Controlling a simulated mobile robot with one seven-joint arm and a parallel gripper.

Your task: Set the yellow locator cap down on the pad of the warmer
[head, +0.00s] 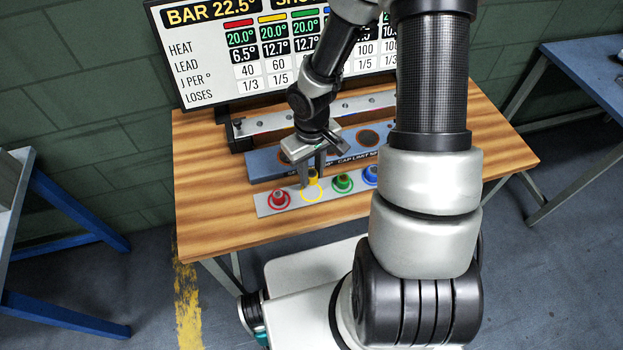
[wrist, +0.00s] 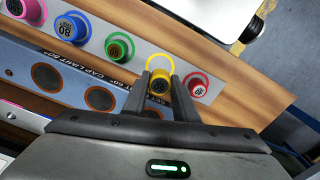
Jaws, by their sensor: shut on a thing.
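The yellow locator cap (head: 313,174) is between the fingers of my gripper (head: 312,178), which is shut on it. In the wrist view the cap (wrist: 159,86) shows its dark top between the fingertips of my gripper (wrist: 160,88). It is by the yellow ring (head: 312,194) on the grey strip, and the ring's middle looks bare. I cannot tell the cap's exact height. The warmer (head: 265,163) is the blue-grey block behind the strip. Its round brown pads show in the wrist view, including one pad (wrist: 100,98); my gripper hides part of the warmer.
A metal bar (head: 262,124) and a display board (head: 205,55) stand behind. The wooden table's (head: 215,210) left side is clear.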

